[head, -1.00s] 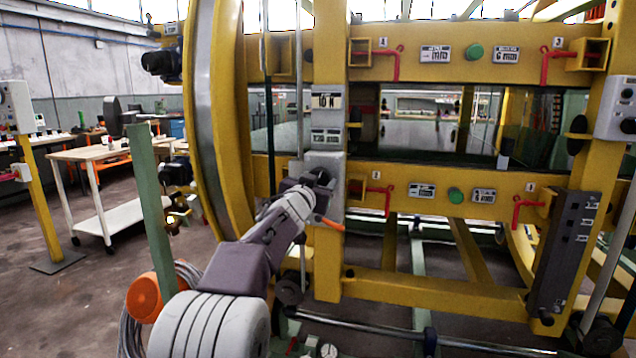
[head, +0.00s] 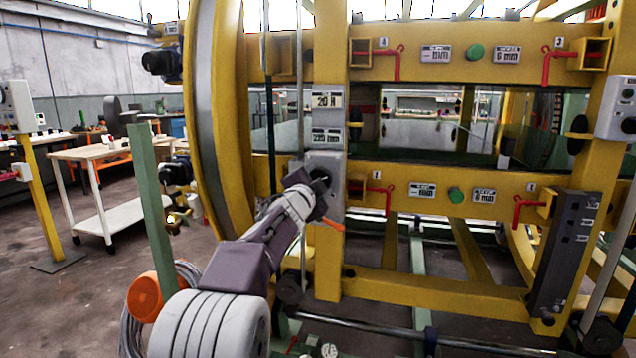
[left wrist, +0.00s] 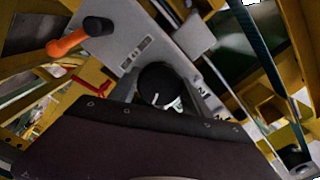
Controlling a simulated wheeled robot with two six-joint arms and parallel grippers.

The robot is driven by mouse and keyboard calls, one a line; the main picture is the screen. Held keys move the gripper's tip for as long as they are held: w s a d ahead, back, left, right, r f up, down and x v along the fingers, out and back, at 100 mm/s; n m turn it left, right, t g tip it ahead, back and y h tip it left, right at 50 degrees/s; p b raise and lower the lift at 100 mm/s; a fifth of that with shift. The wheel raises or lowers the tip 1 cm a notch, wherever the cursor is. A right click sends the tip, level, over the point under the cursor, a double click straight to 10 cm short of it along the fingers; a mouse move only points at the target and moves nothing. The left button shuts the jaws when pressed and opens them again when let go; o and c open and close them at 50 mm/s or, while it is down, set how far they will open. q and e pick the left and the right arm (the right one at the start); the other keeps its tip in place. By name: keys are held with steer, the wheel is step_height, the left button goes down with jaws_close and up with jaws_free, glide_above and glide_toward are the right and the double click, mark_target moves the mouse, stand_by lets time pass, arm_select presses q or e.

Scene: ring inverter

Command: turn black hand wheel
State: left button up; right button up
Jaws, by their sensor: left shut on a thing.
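The black hand wheel (left wrist: 158,82) shows in the left wrist view as a round dark knob in front of a grey control box (left wrist: 130,42). My left gripper (head: 315,187) is shut on the wheel, with a finger on each side of it. In the head view the gripper is against the front of the grey box on the yellow upright and mostly hides the wheel. Two readout plates (head: 326,100) sit above the box; the upper one seems to read 20. My right gripper is not in view.
An orange lever (head: 332,224) with a black end sticks out below the box, close to my gripper; it also shows in the left wrist view (left wrist: 68,43). Thin vertical rods (head: 269,120) and the large yellow ring (head: 228,120) stand just left. Yellow beams with red clamps lie right.

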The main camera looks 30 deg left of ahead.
arm_select(q)
steer(key=shift+f+m, duration=0.1)
steer(key=shift+m, duration=0.6)
steer(key=o, duration=1.4)
steer(key=v, duration=0.9)
